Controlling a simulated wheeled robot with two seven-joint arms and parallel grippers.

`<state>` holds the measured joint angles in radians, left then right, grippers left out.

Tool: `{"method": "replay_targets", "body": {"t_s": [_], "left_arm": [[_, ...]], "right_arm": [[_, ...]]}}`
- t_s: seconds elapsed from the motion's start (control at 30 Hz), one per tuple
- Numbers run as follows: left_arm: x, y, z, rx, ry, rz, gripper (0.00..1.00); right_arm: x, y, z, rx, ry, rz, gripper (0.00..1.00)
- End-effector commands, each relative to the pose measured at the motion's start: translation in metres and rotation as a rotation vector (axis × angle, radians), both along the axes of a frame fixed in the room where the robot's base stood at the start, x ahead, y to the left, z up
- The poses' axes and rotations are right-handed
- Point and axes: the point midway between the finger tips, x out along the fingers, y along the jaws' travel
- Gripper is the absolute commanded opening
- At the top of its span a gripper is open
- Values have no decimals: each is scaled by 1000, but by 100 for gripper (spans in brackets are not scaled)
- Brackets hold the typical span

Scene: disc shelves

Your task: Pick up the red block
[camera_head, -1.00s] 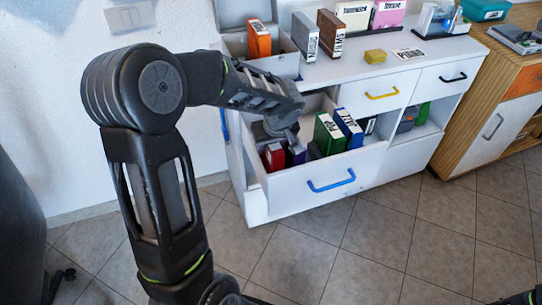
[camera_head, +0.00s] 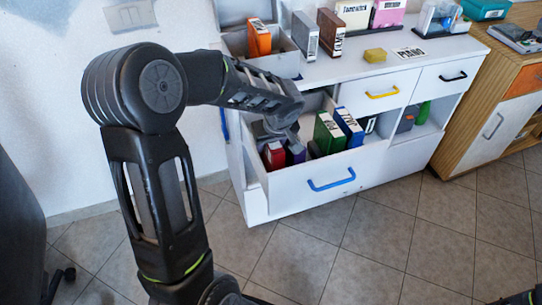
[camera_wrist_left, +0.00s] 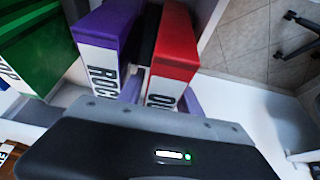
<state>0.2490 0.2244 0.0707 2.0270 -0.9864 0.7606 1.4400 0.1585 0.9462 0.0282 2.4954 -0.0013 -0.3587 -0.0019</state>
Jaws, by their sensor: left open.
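The red block (camera_head: 275,155) stands in the open drawer's left end, partly hidden by my left gripper (camera_head: 282,140). In the left wrist view the red block (camera_wrist_left: 176,45) has a white label on its near end. A purple block (camera_wrist_left: 107,35) stands to its left, with a dark gap or dark item between them. My left gripper (camera_wrist_left: 160,92) is open, with pale purplish finger parts showing on both sides of the red block's labelled end. Whether they touch it cannot be told. My right gripper is not in view.
The white drawer (camera_head: 322,188) also holds a green block (camera_head: 325,135) and a blue block (camera_head: 349,128). An open upper drawer (camera_head: 283,65) has an orange block (camera_head: 259,38). The floor in front is clear.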

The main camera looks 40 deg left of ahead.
Motion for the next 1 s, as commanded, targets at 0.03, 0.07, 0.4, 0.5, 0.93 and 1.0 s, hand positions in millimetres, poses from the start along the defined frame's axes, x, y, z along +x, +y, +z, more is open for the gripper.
{"method": "replay_targets", "body": {"t_s": [0.03,0.07,0.4,0.5,0.93,1.0], "left_arm": [[0,0,-1,0,0,0,42],[0,0,-1,0,0,0,42],[0,0,0,0,0,0,15],[0,0,0,0,0,0,7],[0,0,0,0,0,0,0],[0,0,2,0,0,0,0]], "right_arm": [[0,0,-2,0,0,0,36],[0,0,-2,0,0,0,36],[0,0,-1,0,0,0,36],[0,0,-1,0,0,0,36],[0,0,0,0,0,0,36],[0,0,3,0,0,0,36]]}}
